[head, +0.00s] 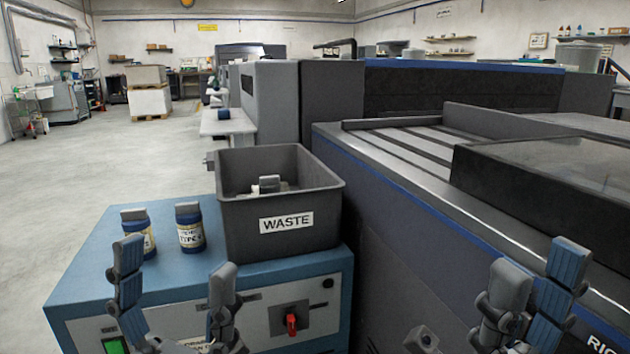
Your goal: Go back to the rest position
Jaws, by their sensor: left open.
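My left gripper (176,270) is at the lower left, in front of the blue cabinet. Its two fingers are spread wide with nothing between them. My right gripper (539,273) is at the lower right, in front of the large grey machine. Its fingers stand apart and I see nothing held between them. Both grippers point up. The lower parts of both are cut off by the bottom edge.
Two blue jars with grey caps, a left one (138,234) and a right one (189,228), stand upright on the blue cabinet (110,225). Beside them is a dark WASTE bin (325,205) with items inside. A grey machine (400,225) fills the right. Open floor lies left.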

